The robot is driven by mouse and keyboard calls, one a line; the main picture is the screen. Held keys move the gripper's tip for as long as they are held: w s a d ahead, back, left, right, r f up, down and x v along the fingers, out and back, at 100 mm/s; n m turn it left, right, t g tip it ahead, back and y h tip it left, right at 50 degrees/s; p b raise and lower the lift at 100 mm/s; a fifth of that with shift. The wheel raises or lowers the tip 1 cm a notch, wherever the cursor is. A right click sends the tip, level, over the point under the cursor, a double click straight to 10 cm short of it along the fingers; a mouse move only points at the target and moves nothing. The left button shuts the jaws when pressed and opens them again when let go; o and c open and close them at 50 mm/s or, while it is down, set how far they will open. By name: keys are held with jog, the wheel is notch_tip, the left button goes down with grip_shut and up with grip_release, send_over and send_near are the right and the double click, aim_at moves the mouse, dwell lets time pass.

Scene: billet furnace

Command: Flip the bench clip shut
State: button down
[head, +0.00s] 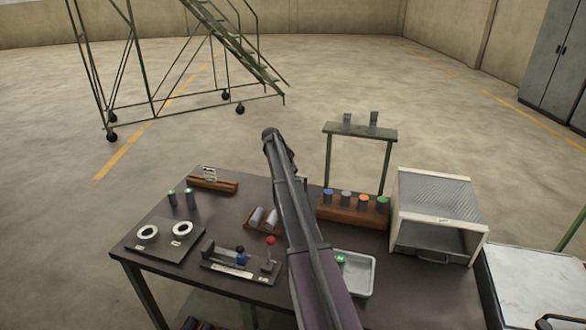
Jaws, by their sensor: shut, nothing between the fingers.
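A low dark fixture (222,262) with a pale label sits at the front of the dark bench (150,226). It looks like the bench clip, but I cannot be sure. It carries a blue part (241,259) and an upright lever with a red ball knob (271,240). The lever stands up from the fixture's right end. Whether the clip is open or shut is too small to tell.
Two white rings (181,229) lie on a plate left of the fixture. A metal tray (355,276), a wooden rack (350,214) of colour-topped cylinders and a white box (432,215) stand right of my arm.

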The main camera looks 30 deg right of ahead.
jog(key=shift+d+f, duration=0.1)
jog(key=shift+d, duration=0.05)
dwell(0.5)
jog(key=s+p+v, duration=0.2)
jog(key=p+v, duration=0.9)
jog(key=v, duration=0.2)
jog(key=shift+d+r+p, duration=0.25)
jog(key=shift+d+p, duration=0.05)
dwell(0.3)
jog(key=shift+w, duration=0.1)
dwell(0.5)
